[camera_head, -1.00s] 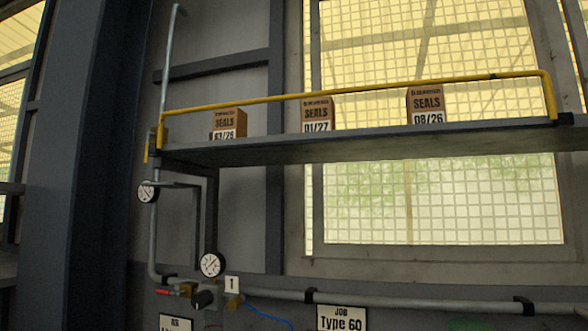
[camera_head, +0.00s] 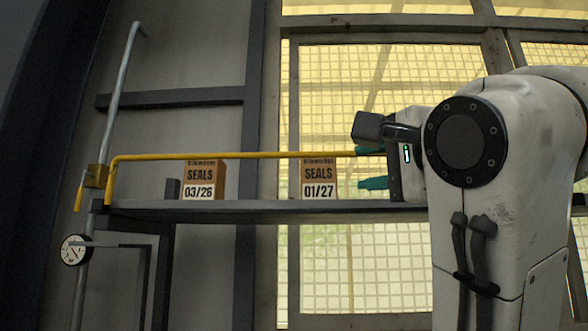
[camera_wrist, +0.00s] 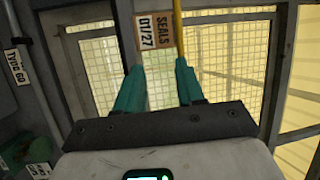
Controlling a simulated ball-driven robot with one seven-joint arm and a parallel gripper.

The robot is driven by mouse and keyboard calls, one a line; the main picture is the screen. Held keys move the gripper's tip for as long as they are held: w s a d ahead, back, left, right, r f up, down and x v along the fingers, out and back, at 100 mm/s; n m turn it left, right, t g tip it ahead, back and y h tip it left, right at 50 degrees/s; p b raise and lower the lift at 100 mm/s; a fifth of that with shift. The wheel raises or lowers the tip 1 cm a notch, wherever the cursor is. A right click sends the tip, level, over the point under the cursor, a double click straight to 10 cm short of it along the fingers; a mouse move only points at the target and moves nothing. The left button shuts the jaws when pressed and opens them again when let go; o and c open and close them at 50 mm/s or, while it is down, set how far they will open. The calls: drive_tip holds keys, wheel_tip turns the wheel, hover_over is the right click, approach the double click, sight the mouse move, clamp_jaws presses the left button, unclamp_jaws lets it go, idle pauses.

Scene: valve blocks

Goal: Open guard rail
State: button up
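The yellow guard rail (camera_head: 230,156) runs along the front of the grey shelf (camera_head: 260,209), above its edge, and bends down at its left end. Its right part is hidden behind my arm. My gripper (camera_head: 359,168) is open and empty at the right end of the visible rail, with its teal fingers one above the other. The upper finger overlaps the rail in the picture; I cannot tell whether they touch. In the wrist view the rail (camera_wrist: 178,30) lies beyond the right finger of my gripper (camera_wrist: 161,66), nearly in line with that finger.
A SEALS 03/26 box (camera_head: 204,178) and a SEALS 01/27 box (camera_head: 319,178) stand on the shelf behind the rail. A brass-coloured block (camera_head: 96,176) sits on the pipe at the rail's left end. A gauge (camera_head: 76,250) is below. A mesh window (camera_head: 390,70) is behind.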

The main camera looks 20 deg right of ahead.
sight(331, 155)
drive_tip(key=w+r+p, duration=0.1)
drive_tip(key=w, duration=0.2)
drive_tip(key=w+a+r+p, duration=0.1)
drive_tip(key=w+r+p, duration=0.1)
drive_tip(key=w, duration=0.1)
drive_tip(key=w+a+r+p, duration=0.1)
drive_tip(key=w, duration=0.2)
drive_tip(key=shift+w+r, duration=0.25)
drive_tip(key=shift+w, duration=0.15)
drive_tip(key=shift+c, duration=0.5)
clamp_jaws()
drive_tip(key=shift+a, duration=0.1)
